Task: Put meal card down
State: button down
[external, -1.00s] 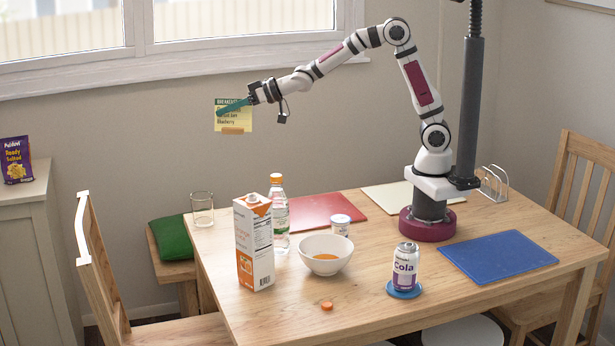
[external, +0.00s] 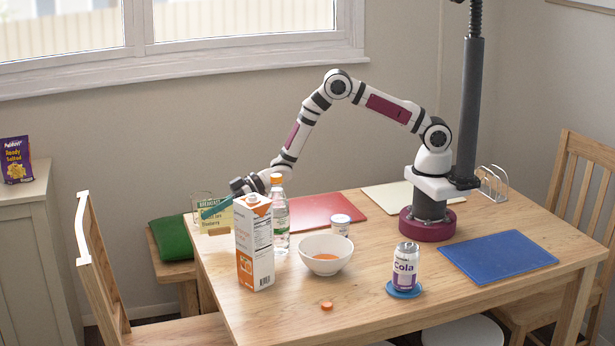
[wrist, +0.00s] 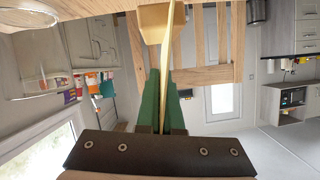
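The meal card (external: 215,221) is a pale yellow card with a dark "BREAKFAST" header. It is upright at the table's far left corner, low over the tabletop, and the carton hides its right part. My gripper (external: 212,209) is shut on it, with teal-green fingers across the card's face. In the wrist view the card (wrist: 168,48) is edge-on between my two fingertips (wrist: 160,85), with its light wooden foot (wrist: 155,22) beyond them near the table edge. I cannot tell whether the foot touches the table (external: 350,318).
A clear glass (external: 197,199) stands close behind the card; it also shows in the wrist view (wrist: 28,15). The juice carton (external: 254,250) and a clear bottle (external: 280,220) stand to the right, near my wrist. A chair (external: 95,265) is at left.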

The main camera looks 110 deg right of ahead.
aim_at(212, 227)
notch_tip(212, 227, down, 3)
jog(key=shift+f, duration=0.15)
jog(key=shift+f, duration=0.1)
jog(key=c, duration=1.1)
grip_release()
jog(key=shift+f, duration=0.1)
